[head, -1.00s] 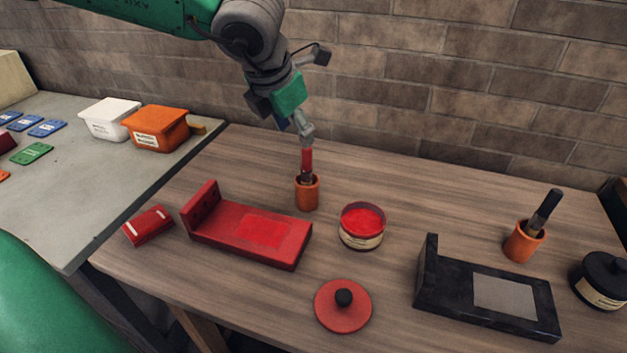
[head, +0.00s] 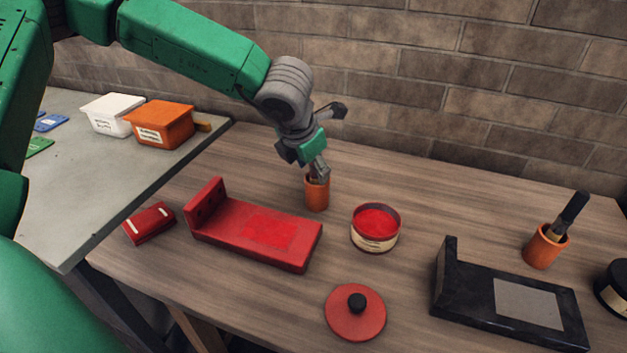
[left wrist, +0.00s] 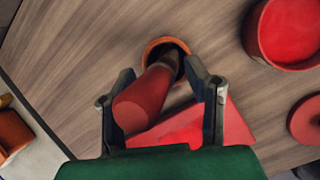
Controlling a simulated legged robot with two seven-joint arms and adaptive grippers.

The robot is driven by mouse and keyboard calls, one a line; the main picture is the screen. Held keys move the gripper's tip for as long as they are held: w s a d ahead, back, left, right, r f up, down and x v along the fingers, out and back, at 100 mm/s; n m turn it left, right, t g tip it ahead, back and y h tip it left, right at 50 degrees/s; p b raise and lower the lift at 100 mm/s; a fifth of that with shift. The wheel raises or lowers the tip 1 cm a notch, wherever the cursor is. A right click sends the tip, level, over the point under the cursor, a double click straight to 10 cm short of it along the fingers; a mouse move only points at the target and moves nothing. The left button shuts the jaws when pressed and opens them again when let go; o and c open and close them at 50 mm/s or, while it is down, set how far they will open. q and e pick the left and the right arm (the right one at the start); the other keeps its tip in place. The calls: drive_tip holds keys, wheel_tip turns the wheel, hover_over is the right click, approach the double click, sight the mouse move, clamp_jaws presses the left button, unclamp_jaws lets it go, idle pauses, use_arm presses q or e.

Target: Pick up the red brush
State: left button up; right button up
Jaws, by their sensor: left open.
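The red brush (left wrist: 143,100) stands in an orange pot (head: 317,196), its red handle pointing up toward the left wrist camera. The pot's rim also shows in the left wrist view (left wrist: 160,41). My left gripper (head: 318,172) is right above the pot and hides most of the brush in the head view. In the left wrist view its two fingers are apart, one on each side of the red handle. The gripper is open, and I cannot tell whether either finger touches the handle. My right gripper is not in view.
A red stand (head: 255,235) lies left of the pot, and an open red tin (head: 375,228) is to its right. A red lid (head: 355,313) lies in front. A black stand (head: 510,300) and a second pot (head: 545,247) with a dark brush are at the right.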

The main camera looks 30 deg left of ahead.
use_arm(q)
drive_tip(key=shift+d+r, duration=0.15)
drive_tip(key=shift+d, duration=0.05)
drive_tip(key=shift+d+r, duration=0.1)
drive_tip(key=shift+d, duration=0.25)
drive_tip(key=c, duration=0.7)
drive_tip(key=shift+d, duration=0.35)
clamp_jaws()
drive_tip(key=shift+a+r, duration=0.1)
drive_tip(key=shift+a, duration=0.15)
drive_tip(key=r, duration=0.2)
drive_tip(key=r+p, duration=0.1)
drive_tip(key=r, duration=0.1)
drive_tip(key=shift+a, duration=0.4)
wheel_tip(320, 180, up, 5)
drive_tip(key=d+p, duration=0.1)
drive_tip(key=h, duration=0.1)
hover_over(313, 184)
drive_tip(key=shift+m, duration=0.4)
drive_tip(key=f, duration=0.5)
drive_tip(key=shift+w+a+f+b, duration=0.15)
drive_tip(key=shift+w+f+b, duration=0.05)
drive_tip(key=shift+b, duration=0.1)
drive_tip(key=shift+f, duration=1.3)
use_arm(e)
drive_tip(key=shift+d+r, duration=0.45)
